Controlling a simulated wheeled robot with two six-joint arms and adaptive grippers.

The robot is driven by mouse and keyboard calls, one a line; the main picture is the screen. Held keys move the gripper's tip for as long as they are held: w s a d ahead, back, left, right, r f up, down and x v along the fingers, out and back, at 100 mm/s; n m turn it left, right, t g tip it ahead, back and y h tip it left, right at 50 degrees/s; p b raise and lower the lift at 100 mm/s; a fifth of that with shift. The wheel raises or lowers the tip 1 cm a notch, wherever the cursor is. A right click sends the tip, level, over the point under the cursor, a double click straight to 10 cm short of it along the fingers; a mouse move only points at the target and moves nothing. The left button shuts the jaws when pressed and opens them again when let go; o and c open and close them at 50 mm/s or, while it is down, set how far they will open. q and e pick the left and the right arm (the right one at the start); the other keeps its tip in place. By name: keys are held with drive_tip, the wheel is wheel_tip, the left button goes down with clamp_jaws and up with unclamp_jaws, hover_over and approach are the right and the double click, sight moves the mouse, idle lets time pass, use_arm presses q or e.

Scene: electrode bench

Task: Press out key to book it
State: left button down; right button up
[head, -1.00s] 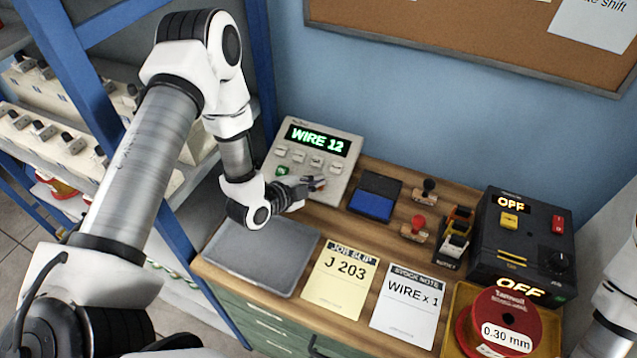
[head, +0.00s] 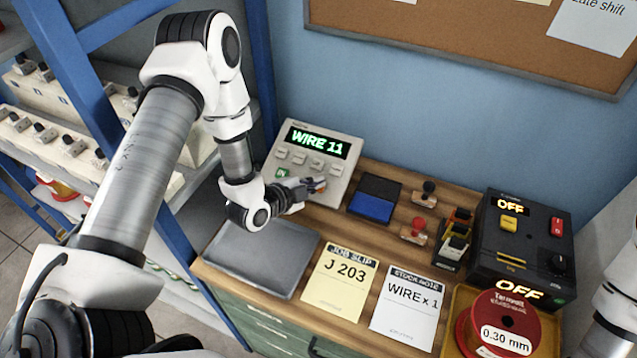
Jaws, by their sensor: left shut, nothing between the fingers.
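The stock terminal (head: 341,175) is a pale sloped box at the back left of the bench. Its green display (head: 317,142) reads "WIRE 11". Below the display is a row of grey keys, and a green key (head: 282,173) marked "IN" sits lower left. My left gripper (head: 318,185) is shut and empty, with its fingertips at the lower right of the terminal's face. The gripper hides that part, so the out key does not show; I cannot tell whether the tips touch it. Of my right arm, only a white link shows at the right edge; its gripper is out of view.
A grey tray (head: 262,262) lies below my left gripper. A yellow job slip (head: 341,284) reads "J 203"; a white note (head: 405,308) reads "WIRE x 1". A blue ink pad (head: 372,207), stamps, a black power unit (head: 520,240) showing "OFF" and a red spool (head: 500,325) stand further right.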

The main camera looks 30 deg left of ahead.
use_arm(q)
drive_tip(key=shift+s+r, duration=0.15)
drive_tip(key=shift+r, duration=0.2)
drive_tip(key=shift+r+p, duration=0.25)
drive_tip(key=shift+p, duration=0.15)
drive_tip(key=r+p, duration=0.1)
drive_tip(key=s+r+p, duration=0.2)
drive_tip(key=r, duration=0.1)
drive_tip(key=shift+w+d, duration=0.1)
idle(0.6)
